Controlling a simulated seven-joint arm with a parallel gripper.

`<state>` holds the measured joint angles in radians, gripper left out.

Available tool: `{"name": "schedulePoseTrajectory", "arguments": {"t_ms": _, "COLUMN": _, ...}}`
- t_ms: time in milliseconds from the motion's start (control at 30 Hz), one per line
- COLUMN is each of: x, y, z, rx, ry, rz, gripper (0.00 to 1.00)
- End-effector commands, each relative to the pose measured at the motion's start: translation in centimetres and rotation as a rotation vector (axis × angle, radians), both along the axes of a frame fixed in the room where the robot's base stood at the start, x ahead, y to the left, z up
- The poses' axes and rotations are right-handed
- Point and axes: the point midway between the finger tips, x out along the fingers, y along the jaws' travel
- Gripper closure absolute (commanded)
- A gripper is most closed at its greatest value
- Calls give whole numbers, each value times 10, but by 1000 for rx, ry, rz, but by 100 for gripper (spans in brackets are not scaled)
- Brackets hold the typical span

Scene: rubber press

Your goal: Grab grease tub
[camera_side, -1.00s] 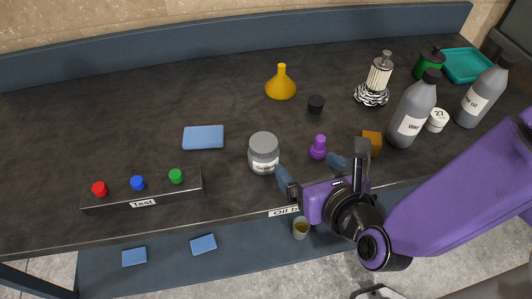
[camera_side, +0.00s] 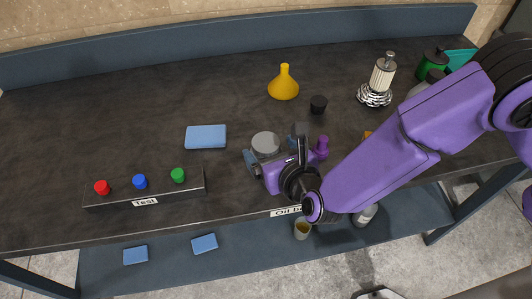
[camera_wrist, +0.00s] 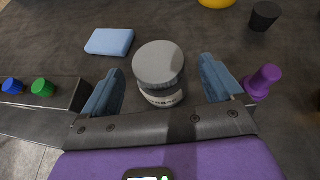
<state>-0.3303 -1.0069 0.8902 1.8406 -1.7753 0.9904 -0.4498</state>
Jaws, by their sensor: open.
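The grease tub (camera_side: 265,142) is a grey jar with a wide grey lid and a white label, standing upright on the dark bench. In the wrist view the tub (camera_wrist: 159,66) sits between my two blue fingers, with gaps on both sides. My gripper (camera_side: 274,150) is open and low over the bench, at the front of the tub; it also shows in the wrist view (camera_wrist: 162,88). In the side view my gripper hides the tub's lower part and label.
A purple knob-shaped piece (camera_side: 321,147) stands close to my right finger. A blue sponge (camera_side: 206,137) lies left of the tub. The Test button box (camera_side: 145,188) is at the front left. A yellow funnel (camera_side: 284,83) and a black cap (camera_side: 318,104) stand behind.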

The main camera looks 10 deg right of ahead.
Motion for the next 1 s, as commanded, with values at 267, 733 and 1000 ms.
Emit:
{"name": "schedulePoseTrajectory", "arguments": {"t_ms": 267, "x": 27, "y": 5, "z": -11, "rx": 0, "ry": 1, "rz": -4, "gripper": 6}}
{"name": "schedulePoseTrajectory", "arguments": {"t_ms": 733, "x": 48, "y": 10, "z": -22, "rx": 0, "ry": 1, "rz": 1, "gripper": 6}}
{"name": "schedulePoseTrajectory", "arguments": {"t_ms": 1000, "x": 48, "y": 11, "z": -21, "rx": 2, "ry": -1, "rz": 1, "gripper": 76}}
